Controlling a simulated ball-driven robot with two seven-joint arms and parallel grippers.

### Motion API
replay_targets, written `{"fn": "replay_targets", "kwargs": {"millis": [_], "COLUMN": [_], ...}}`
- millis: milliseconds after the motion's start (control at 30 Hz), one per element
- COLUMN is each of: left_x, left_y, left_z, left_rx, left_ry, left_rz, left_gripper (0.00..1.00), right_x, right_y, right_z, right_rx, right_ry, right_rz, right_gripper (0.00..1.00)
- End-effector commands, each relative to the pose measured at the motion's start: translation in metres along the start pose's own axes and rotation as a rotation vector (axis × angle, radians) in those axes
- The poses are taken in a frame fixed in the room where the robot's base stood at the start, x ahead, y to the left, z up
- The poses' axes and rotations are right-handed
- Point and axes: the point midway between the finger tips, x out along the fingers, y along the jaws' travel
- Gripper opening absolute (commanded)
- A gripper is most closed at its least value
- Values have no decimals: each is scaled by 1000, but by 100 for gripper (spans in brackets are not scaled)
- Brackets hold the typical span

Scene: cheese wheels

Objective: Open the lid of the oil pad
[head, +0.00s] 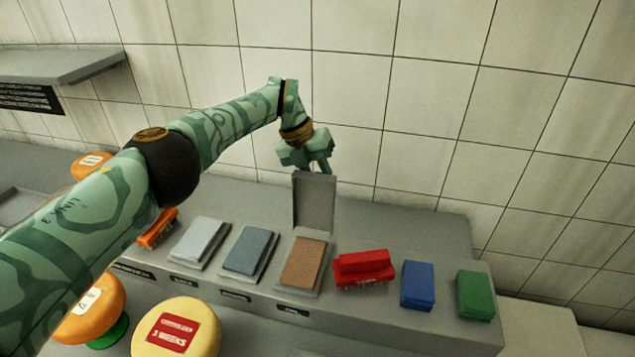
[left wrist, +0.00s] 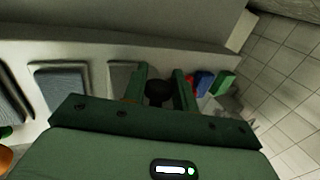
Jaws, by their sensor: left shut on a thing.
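The brown pad (head: 304,262) lies in a shallow grey case on the grey counter, and I take it for the oil pad; its small label is unreadable. Its grey lid (head: 314,203) stands about upright at the back edge, so the pad is uncovered. My left gripper (head: 318,166) is at the lid's top edge. In the left wrist view my left gripper (left wrist: 160,84) has its two fingers either side of a dark round knob (left wrist: 160,93), shut on it. The knob is hidden in the head view. My right gripper is not in view.
A pale grey pad (head: 201,240) and a blue-grey pad (head: 248,250) lie to the left. A red brush (head: 364,267), a blue block (head: 417,285) and a green block (head: 475,295) are to the right. Cheese wheels (head: 176,328) stand in front. The tiled wall is behind.

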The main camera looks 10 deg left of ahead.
Motion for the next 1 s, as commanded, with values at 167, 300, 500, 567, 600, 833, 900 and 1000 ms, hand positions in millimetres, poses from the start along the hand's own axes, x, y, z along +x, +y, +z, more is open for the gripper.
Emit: {"fn": "replay_targets", "kwargs": {"millis": [167,300,500,567,600,833,900,1000], "left_x": [3,3,2,2,2,-14,-29,-55], "left_y": [3,3,2,2,1,1,1,1], "left_z": [-1,-1,-1,0,0,1,1,1], "left_rx": [-1,-1,-1,-1,-1,0,0,-1], "left_ry": [3,3,2,2,2,-2,-3,-4], "left_rz": [6,6,4,3,3,2,2,3], "left_gripper": [0,0,49,49,49,49,49,49], "right_x": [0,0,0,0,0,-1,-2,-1], "right_y": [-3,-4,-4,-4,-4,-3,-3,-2], "right_z": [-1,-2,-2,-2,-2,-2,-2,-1], "right_rx": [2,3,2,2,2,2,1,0], "right_ry": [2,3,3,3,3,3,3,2], "right_rz": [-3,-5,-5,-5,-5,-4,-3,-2], "right_gripper": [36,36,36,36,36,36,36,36]}}
